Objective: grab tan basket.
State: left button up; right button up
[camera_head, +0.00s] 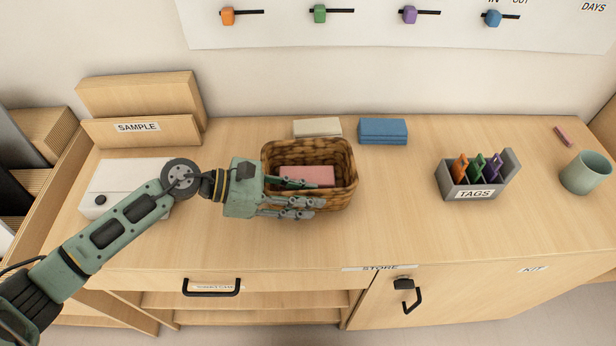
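The tan basket (348,190) is woven, stands upright on the wooden counter near the middle, and holds a pink block (318,174). My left gripper (300,198) is at the basket's left front corner. One green finger reaches over the rim into the basket, and grey fingers lie outside along its front, so the front wall sits between them. The fingers hide part of that wall and rim, and I cannot tell whether they press on it. My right gripper is not in view.
Behind the basket lie a cream block (317,127) and blue blocks (383,131). A grey tags holder (474,194) and a green cup (586,174) stand to the right. A white box (112,182) is under my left arm. The counter between basket and tags holder is clear.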

pick_arm(q)
grip_shut()
jog(key=shift+r, duration=0.2)
dwell(0.4)
